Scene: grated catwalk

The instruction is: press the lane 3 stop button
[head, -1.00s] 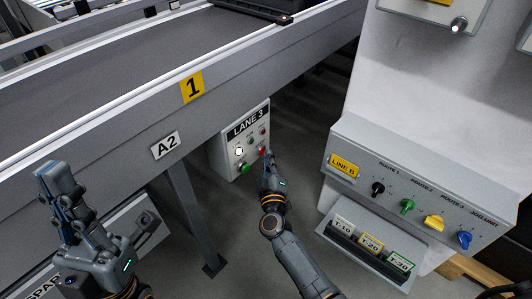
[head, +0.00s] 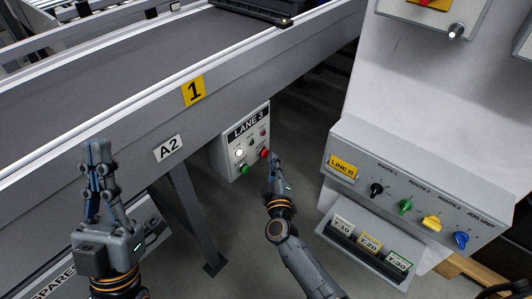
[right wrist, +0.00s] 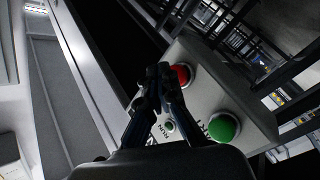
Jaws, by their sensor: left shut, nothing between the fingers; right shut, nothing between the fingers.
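The lane 3 box (head: 229,157), a grey panel labelled LANE 3, hangs at the side of the conveyor in the head view. Its red button (head: 264,153) is at the lower right, and a green button (head: 245,170) is below left of it. In the right wrist view the red button (right wrist: 181,76) shows close beside my right fingertips (right wrist: 163,70), partly covered by them. My right gripper (head: 273,157) is shut and empty, just right of the red button; I cannot tell whether it touches. My left gripper (head: 97,148) is shut, empty and upright at the left.
The conveyor (head: 110,100) with a yellow 1 plate and an A2 plate runs above the box. A LINE 6 or similar console (head: 430,185) with several coloured knobs stands at the right. A conveyor leg (head: 190,215) stands below left of the box.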

